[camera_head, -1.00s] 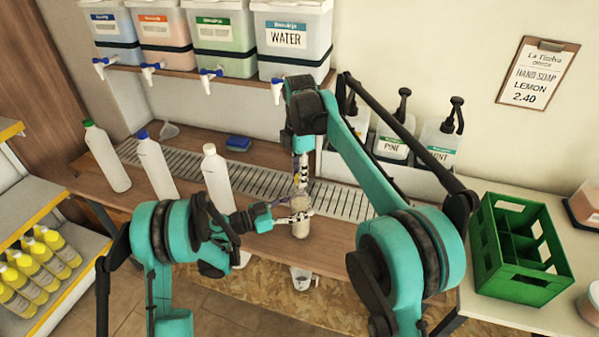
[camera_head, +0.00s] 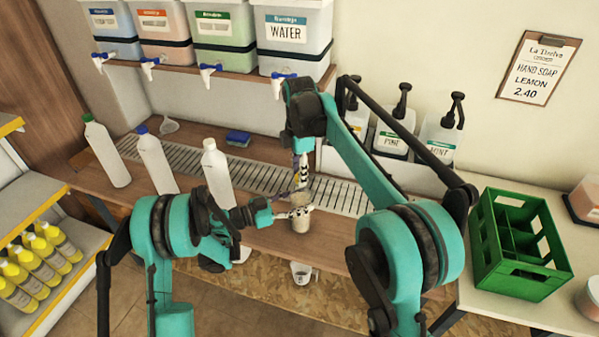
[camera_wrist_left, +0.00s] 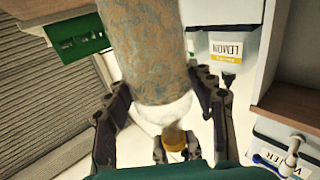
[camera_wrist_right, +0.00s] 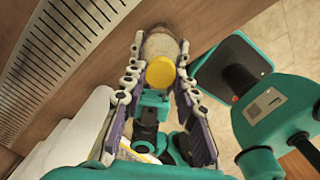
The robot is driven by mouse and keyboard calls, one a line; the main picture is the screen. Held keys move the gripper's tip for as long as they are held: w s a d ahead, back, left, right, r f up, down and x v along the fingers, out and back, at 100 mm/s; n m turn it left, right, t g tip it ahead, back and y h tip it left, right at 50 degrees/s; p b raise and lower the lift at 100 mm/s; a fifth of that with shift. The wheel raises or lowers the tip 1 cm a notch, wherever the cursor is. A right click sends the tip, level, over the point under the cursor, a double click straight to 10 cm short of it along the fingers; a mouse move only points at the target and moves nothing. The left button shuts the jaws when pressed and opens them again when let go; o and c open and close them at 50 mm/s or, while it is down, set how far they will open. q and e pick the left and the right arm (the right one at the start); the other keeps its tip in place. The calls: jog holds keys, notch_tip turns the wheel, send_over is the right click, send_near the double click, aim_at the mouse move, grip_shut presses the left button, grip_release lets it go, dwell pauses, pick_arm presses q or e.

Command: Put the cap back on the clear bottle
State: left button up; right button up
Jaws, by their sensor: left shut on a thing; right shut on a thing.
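The yellow cap (camera_wrist_right: 160,72) sits between the fingers of my right gripper (camera_wrist_right: 158,68), which points down from above the bottle. In the left wrist view the cap (camera_wrist_left: 174,138) is at the bottle's neck; whether it is seated cannot be told. In the head view the right fingers hide it.
White bottles with green, blue and pale caps (camera_head: 216,172) stand left on the counter. A drain grate (camera_head: 255,178) runs behind. Pump bottles (camera_head: 440,135) and a green crate (camera_head: 515,245) are to the right.

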jog(key=shift+f, duration=0.55)
